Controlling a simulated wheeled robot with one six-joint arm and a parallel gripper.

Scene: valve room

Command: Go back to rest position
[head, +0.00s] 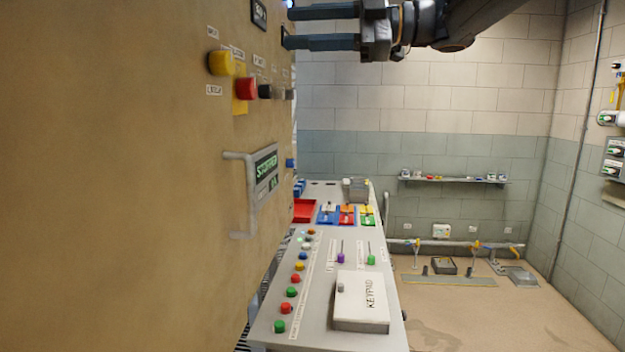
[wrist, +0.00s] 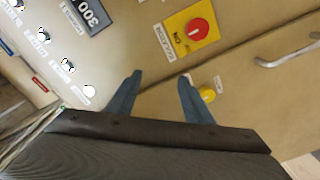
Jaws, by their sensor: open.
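My gripper (head: 318,28) is at the top of the head view, with its two blue fingers pointing left at the tan cabinet front. In the wrist view my gripper (wrist: 158,97) has its fingers spread apart with nothing between them. The cabinet panel (wrist: 245,75) lies beyond the fingertips. A yellow knob (wrist: 207,94) shows just right of the right finger, and a red knob on a yellow plate (wrist: 197,29) is above it. I cannot tell whether the fingertips touch the panel.
The cabinet (head: 120,180) fills the left side, with a yellow knob (head: 221,63), a red knob (head: 246,89) and a protruding handle (head: 240,235). A console (head: 330,255) with several buttons and a keypad box (head: 361,302) stands below. Open floor (head: 480,315) lies to the right.

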